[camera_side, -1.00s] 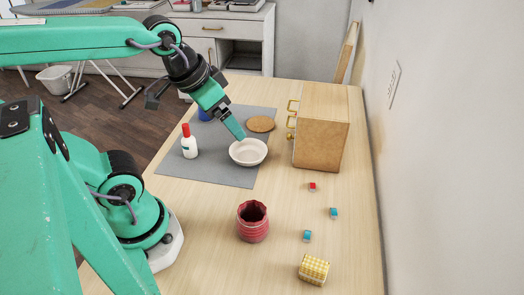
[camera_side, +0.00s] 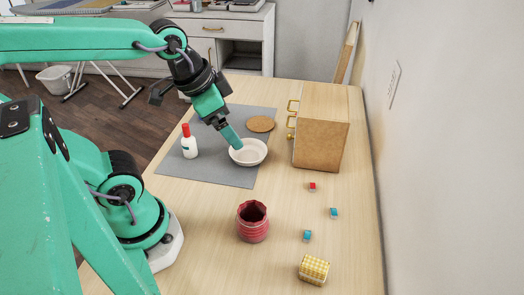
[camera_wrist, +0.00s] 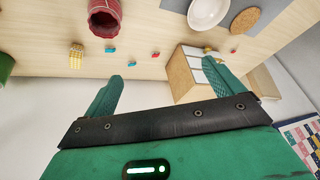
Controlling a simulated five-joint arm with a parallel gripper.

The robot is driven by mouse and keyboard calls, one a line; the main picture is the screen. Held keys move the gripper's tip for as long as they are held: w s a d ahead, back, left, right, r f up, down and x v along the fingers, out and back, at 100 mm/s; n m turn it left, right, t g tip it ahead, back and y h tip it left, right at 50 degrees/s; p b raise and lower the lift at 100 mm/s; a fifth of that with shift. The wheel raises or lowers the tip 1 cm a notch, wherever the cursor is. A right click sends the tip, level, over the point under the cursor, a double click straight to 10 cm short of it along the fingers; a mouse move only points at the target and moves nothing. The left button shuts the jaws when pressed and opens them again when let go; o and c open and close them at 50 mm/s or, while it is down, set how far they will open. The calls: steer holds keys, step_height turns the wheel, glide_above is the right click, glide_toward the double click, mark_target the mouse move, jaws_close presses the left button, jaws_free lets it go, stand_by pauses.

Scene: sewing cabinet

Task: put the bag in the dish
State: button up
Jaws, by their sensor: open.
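The dish (camera_side: 256,158) is a shallow white bowl on a grey mat. Its visible inside looks empty, and it shows at the top edge of the wrist view (camera_wrist: 208,14). My gripper (camera_side: 237,145) hangs over the dish's left side, fingers pointing down. In the wrist view, my gripper (camera_wrist: 161,69) has its fingers wide apart with nothing between them. No thing is clearly labelled as the bag. A small yellow checked, pillow-like piece (camera_side: 314,269) lies at the front of the table. A dark red, open-topped vessel or pouch (camera_side: 253,228) with a gathered rim stands left of it.
A wooden box (camera_side: 321,146) with brass handles stands right of the dish. A cork disc (camera_side: 261,124) lies behind the dish. A white bottle with red cap (camera_side: 189,146) stands left on the grey mat (camera_side: 218,175). Several small red and blue blocks (camera_side: 333,212) lie at right front.

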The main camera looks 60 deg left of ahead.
steer(key=m, duration=0.2)
steer(key=m+g, duration=0.5)
steer(key=m, duration=1.8)
glide_above(254, 205)
steer(key=d, duration=0.1)
step_height(254, 205, down, 12)
steer(key=f+m, duration=0.1)
steer(key=m, duration=0.1)
steer(key=s+d+f+m, duration=0.1)
steer(key=m, duration=0.1)
steer(key=shift+d+f+g+y, duration=0.1)
steer(key=shift+f+g+y, duration=0.05)
steer(key=shift+g+y, duration=0.2)
steer(key=shift+s+f, duration=0.1)
steer(key=shift+f, duration=1.2)
steer(key=shift+f, duration=0.1)
steer(key=shift+s+f, duration=0.15)
steer(key=shift+f, duration=1.1)
steer(key=shift+s+f, duration=0.1)
steer(key=shift+f, duration=1.15)
